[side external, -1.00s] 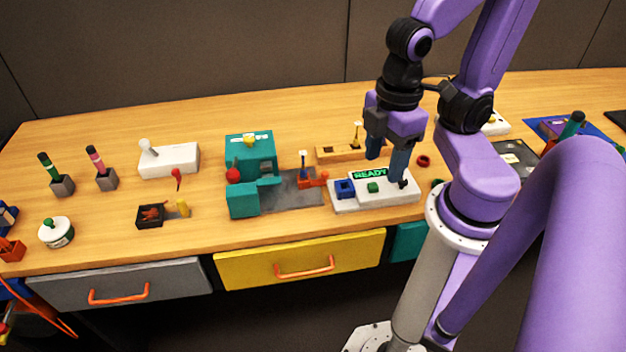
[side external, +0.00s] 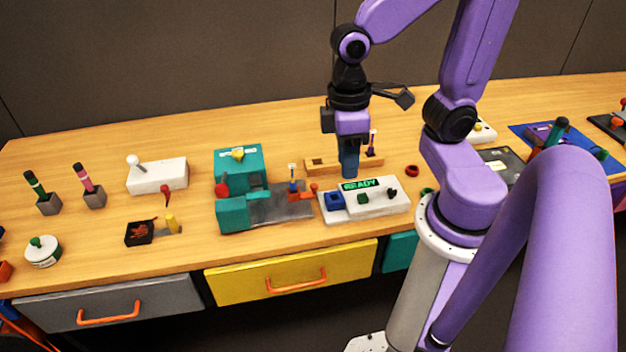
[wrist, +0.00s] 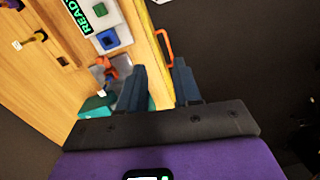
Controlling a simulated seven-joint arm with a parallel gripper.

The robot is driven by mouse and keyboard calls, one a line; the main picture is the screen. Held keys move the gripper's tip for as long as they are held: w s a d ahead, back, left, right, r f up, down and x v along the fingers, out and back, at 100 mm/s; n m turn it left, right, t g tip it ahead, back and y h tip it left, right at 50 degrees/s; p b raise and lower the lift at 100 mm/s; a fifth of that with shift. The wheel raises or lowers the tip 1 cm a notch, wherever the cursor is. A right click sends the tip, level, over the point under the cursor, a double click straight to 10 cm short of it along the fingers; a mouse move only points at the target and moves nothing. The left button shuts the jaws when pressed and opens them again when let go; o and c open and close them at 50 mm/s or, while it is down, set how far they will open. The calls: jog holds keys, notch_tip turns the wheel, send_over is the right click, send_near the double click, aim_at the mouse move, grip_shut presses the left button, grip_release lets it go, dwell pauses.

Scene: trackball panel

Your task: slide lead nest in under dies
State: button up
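The teal press (side external: 240,168) stands mid-table, its upper block overhanging the grey slide plate (side external: 268,206); the dies are too small to tell apart. What looks like the lead nest (side external: 298,194), a small orange block with a round orange knob (side external: 314,188), sits on the plate to the right of the press, outside its jaw. My gripper (side external: 349,172) is above and to the right of the nest, near the back edge of the white panel. In the wrist view my gripper (wrist: 160,72) has its fingers apart with nothing between them; the nest (wrist: 111,73) shows left of them.
The white panel (side external: 390,205) with a lit READY display and blue and green parts is right of the nest. A wooden block (side external: 318,163) with a tagged post lies behind. A black tray (side external: 139,233) and white joystick box (side external: 158,176) stand left. The yellow drawer (side external: 230,284) is below.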

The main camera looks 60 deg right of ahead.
jog(key=w+d+m, duration=0.3)
jog(key=w+m, duration=0.3)
jog(key=m+g+y, duration=0.1)
jog(key=m+y, duration=0.3)
jog(key=m, duration=1.1)
send_over(314, 185)
jog(key=w+d, duration=0.3)
jog(key=d, duration=0.4)
notch_tip(314, 185, down, 5)
jog(key=x, duration=1.6)
jog(key=shift+s+a+f, duration=0.2)
jog(key=shift+f, duration=0.15)
grip_shut()
